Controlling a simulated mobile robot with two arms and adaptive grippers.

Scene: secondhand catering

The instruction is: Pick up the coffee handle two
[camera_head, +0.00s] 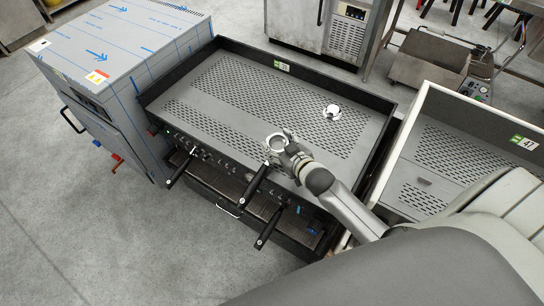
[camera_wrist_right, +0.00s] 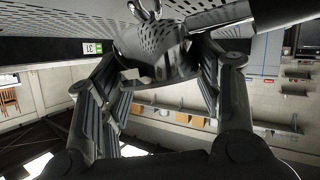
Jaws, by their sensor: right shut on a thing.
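A coffee handle with a black grip (camera_head: 256,186) and a round metal head is at the front edge of the coffee machine (camera_head: 215,110). My right gripper (camera_head: 284,147) is shut on its metal head, above the machine's front right part. In the right wrist view the shiny metal head (camera_wrist_right: 155,52) sits between the two fingers, with its spout at the top and its black grip running off to the upper right. Two other black coffee handles, one to the left (camera_head: 181,169) and one to the right (camera_head: 268,229), stick out from the machine's front. My left gripper is not in view.
A boxy steel unit with blue arrows (camera_head: 110,50) stands close at the machine's left. A white-edged unit with tag 47 (camera_head: 440,155) stands at its right. A small white round item (camera_head: 332,112) lies on the machine's perforated top. The floor at the front left is clear.

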